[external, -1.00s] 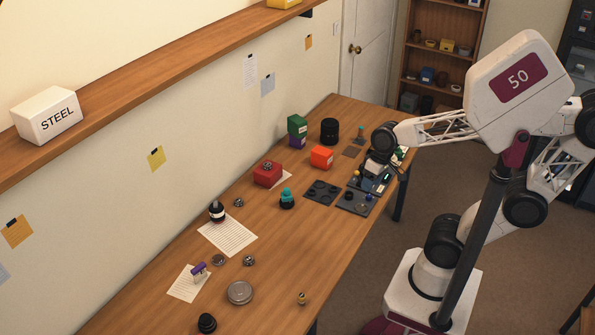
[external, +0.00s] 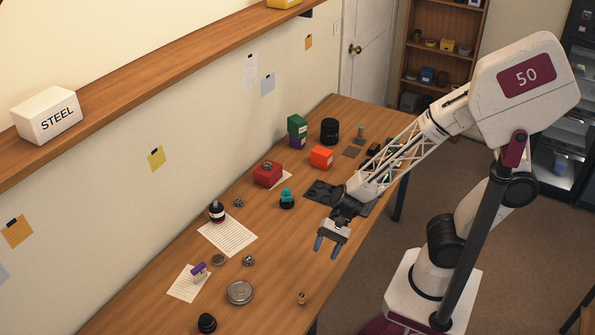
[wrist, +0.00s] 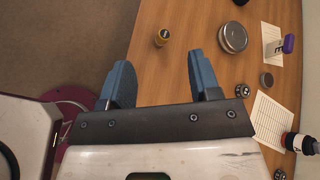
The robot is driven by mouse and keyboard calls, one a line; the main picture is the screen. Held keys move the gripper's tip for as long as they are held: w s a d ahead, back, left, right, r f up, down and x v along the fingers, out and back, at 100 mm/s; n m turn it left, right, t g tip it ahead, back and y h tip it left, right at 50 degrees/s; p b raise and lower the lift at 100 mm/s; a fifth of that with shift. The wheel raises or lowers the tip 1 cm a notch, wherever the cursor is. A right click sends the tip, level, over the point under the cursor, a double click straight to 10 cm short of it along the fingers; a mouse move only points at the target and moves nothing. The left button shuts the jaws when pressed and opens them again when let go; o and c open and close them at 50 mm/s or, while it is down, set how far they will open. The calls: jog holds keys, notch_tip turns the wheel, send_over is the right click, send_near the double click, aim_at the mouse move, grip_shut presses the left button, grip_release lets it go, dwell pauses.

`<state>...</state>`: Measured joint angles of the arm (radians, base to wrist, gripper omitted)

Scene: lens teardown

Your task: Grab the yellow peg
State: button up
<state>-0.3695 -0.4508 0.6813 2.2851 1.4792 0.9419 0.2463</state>
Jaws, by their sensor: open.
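The yellow peg (external: 301,298) is a small, short piece with a dark part, standing near the front edge of the wooden table. It also shows in the wrist view (wrist: 162,37), beyond my fingertips and roughly between their lines. My gripper (external: 327,248) is open and empty, above the front edge of the table. In the external view it is above and a little right of the peg, apart from it. In the wrist view my gripper (wrist: 160,65) shows two blue fingers spread wide with nothing between them.
A round metal tin (external: 239,292) lies left of the peg, with a black knob-like part (external: 207,323) farther left. The table around the peg is clear.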

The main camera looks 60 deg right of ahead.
aim_at(299, 299)
jog(key=a+f+m+t, duration=0.1)
jog(key=a+f+m, duration=0.1)
jog(key=f+m, duration=0.1)
jog(key=a+f+m+t+y, duration=0.1)
jog(key=a+f+m, duration=0.1)
jog(key=f, duration=0.2)
jog(key=w+a+f+m+t, duration=0.1)
jog(key=a+f+m, duration=0.1)
jog(key=f+m, duration=0.1)
jog(key=shift+a+f+m+y, duration=0.3)
jog(key=shift+a+f, duration=0.05)
jog(key=shift+f, duration=0.2)
jog(key=shift+x, duration=1.3)
jog(key=shift+a, duration=0.1)
jog(key=shift+x, duration=2.55)
jog(key=c, duration=1)
jog(key=shift+r, duration=0.1)
